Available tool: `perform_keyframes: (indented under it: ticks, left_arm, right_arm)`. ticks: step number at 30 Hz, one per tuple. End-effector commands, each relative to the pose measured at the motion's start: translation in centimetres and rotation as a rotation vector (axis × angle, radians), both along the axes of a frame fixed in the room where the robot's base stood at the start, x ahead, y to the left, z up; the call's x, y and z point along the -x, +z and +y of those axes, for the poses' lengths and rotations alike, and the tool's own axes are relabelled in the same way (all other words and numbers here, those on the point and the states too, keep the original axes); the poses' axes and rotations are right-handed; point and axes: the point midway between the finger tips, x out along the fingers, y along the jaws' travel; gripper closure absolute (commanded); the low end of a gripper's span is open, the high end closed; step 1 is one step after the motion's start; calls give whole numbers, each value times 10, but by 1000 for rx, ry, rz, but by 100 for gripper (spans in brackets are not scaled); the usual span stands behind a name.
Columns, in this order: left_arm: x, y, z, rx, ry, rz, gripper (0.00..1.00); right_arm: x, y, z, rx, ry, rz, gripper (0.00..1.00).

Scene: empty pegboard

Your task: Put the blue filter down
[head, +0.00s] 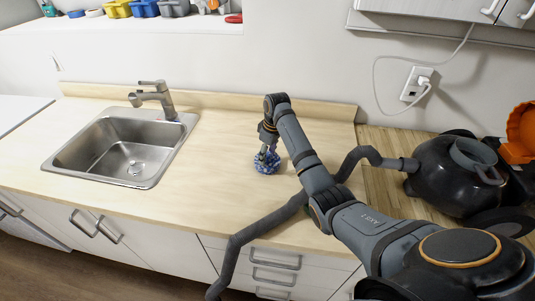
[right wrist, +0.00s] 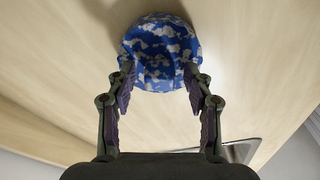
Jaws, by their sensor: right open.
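The blue filter (head: 267,163), with a blue and whitish mottled pattern, is on the light wooden countertop, right of the sink. It also shows at the top middle of the right wrist view (right wrist: 160,50). My right gripper (head: 266,151) points down at it from above. In the right wrist view the open fingers (right wrist: 159,76) are on either side of the filter's near part. I cannot tell whether they touch it. My left gripper is not in view.
A steel sink (head: 105,151) with a faucet (head: 153,97) is to the left. A black vacuum-like canister (head: 445,180) stands at right, its dark hose (head: 250,232) hanging over the counter's front edge. Colored bins (head: 145,9) line a back ledge. Countertop between sink and filter is clear.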

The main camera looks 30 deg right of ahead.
Motion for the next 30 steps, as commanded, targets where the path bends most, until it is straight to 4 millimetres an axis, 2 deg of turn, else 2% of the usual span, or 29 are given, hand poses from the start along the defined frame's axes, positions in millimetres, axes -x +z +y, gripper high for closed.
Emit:
perform_keyframes:
  ticks: [5, 11, 12, 14, 16, 21, 30]
  left_arm:
    - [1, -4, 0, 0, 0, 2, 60]
    - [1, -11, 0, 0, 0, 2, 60]
    - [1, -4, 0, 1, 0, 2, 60]
    - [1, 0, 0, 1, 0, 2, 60]
    - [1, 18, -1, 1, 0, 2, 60]
    - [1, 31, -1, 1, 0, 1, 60]
    - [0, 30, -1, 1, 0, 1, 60]
  right_arm:
    - [1, 16, -2, 1, 0, -5, 48]
    - [7, 67, -6, 1, -1, -6, 48]
    - [9, 81, -6, 1, 0, -4, 48]
    - [11, 96, -7, 1, 0, -4, 48]
    - [13, 111, -8, 1, 0, 1, 48]
    - [15, 121, -9, 1, 0, 1, 48]
    - [15, 120, -9, 0, 0, 0, 48]
